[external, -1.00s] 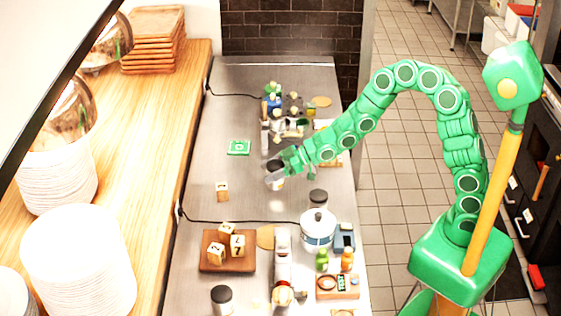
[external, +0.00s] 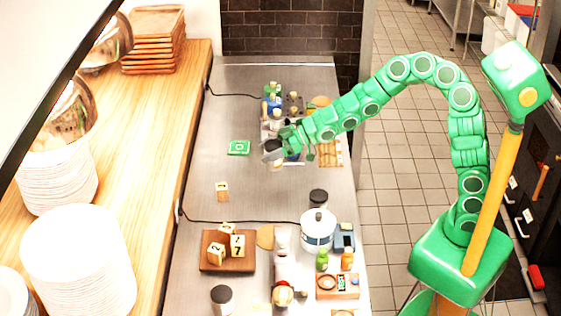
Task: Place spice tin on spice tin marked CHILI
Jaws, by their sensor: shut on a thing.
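My gripper (external: 274,154) is at the far part of the steel counter, shut on a spice tin (external: 273,146) with a dark lid. The fingers hide part of this tin, and I cannot tell its exact height above the counter. Another dark-lidded tin (external: 318,200) stands upright behind the white pot. A third dark-lidded tin (external: 222,298) stands at the near left of the counter. No CHILI marking is readable on any tin.
Small items (external: 272,104) crowd the counter beyond my gripper. A green card (external: 239,148) lies left of it. A wooden board (external: 212,265) with numbered cubes, a white pot (external: 318,232) and small bottles are nearer. The counter's left middle is mostly clear.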

